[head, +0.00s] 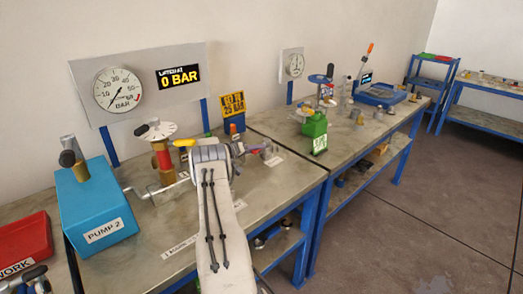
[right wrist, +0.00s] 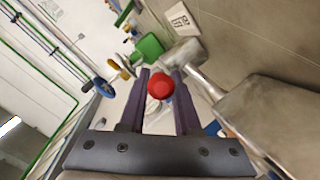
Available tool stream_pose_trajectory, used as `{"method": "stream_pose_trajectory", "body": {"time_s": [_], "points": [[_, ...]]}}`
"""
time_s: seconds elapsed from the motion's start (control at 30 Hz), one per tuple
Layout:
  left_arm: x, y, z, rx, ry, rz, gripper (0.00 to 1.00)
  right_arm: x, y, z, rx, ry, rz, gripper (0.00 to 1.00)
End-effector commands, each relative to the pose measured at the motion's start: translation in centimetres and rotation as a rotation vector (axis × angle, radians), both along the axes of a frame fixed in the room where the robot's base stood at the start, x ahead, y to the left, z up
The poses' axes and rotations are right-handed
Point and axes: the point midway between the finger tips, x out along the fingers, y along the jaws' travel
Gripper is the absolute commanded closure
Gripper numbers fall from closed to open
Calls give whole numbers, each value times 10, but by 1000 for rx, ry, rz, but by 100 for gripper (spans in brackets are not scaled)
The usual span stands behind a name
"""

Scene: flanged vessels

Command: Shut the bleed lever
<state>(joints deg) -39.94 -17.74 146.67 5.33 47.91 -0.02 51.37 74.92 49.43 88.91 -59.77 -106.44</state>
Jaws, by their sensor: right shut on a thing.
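My right gripper (right wrist: 161,74) is shut on a red round-ended thing (right wrist: 160,87), which sits between its two dark fingers in the right wrist view. It looks like a lever's knob, but I cannot tell for sure that it is the bleed lever. In the head view my right arm reaches over the near bench, and its wrist hides the fingertips and what they hold. A flanged vessel with a red and brass body (head: 161,155) and a white top disc stands left of the wrist. A yellow handle (head: 183,142) shows beside it.
The blue PUMP 2 box (head: 97,208) stands left on the bench. A green container (head: 314,132) is on the second bench (head: 345,143).

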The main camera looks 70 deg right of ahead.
Motion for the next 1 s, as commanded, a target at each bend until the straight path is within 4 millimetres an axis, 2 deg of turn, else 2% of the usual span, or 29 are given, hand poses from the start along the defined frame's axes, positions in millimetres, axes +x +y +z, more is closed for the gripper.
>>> {"method": "stream_pose_trajectory", "body": {"time_s": [0.13,0.57,0.6,0.63,0.67,1.0], "points": [[0,0,-1,0,0,0,50,6,2,-2,0,-4,-9,100],[0,0,-1,0,0,0,50,7,2,-1,-1,-5,-11,100],[0,0,-1,0,0,0,50,7,2,-1,-1,-5,-11,53],[0,0,-1,0,0,0,50,7,2,0,-1,-5,-11,42],[0,0,-1,0,0,0,50,7,2,0,-1,-5,-12,38],[0,0,-1,0,0,0,50,7,3,0,-1,-3,-9,38]]}}
